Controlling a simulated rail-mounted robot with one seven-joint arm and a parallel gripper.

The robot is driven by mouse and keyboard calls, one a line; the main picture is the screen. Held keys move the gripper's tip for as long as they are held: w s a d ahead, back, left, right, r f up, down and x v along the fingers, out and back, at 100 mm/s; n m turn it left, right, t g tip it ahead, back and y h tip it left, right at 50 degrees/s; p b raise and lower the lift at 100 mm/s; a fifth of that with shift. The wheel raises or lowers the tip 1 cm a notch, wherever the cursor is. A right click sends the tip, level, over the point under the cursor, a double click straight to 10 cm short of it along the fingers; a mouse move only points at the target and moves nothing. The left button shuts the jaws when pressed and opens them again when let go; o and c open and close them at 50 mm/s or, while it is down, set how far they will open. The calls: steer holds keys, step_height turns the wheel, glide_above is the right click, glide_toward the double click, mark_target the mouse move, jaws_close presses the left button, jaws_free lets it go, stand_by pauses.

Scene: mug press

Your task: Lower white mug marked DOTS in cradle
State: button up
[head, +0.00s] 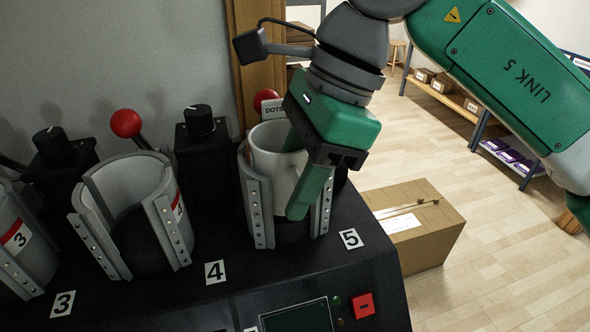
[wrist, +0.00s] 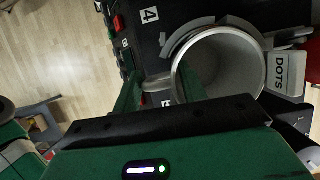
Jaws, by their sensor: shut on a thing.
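My gripper (head: 296,185) is shut on the mug's wall, with one green finger inside the mug and one outside at the front right. The wrist view shows the mug's open mouth (wrist: 232,75), the gripper (wrist: 155,92) across its left wall, and the DOTS tag (wrist: 287,72) on the right. The mug's base is hidden, so I cannot tell whether it touches the cradle floor.
An empty open cradle (head: 124,205) stands at place 4, and part of another (head: 22,240) at 3. Red-knobbed levers (head: 126,123) and black knobbed blocks (head: 200,150) stand behind. The press's front has a screen (head: 297,318) and red button (head: 363,305). A cardboard box (head: 415,225) lies at right.

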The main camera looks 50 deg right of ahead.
steer(key=shift+f, duration=0.25)
steer(key=o, duration=1.3)
steer(key=shift+r, duration=0.1)
steer(key=v, duration=0.7)
steer(key=shift+s+d+r, duration=0.15)
steer(key=shift+d+r, duration=0.05)
steer(key=shift+r, duration=0.1)
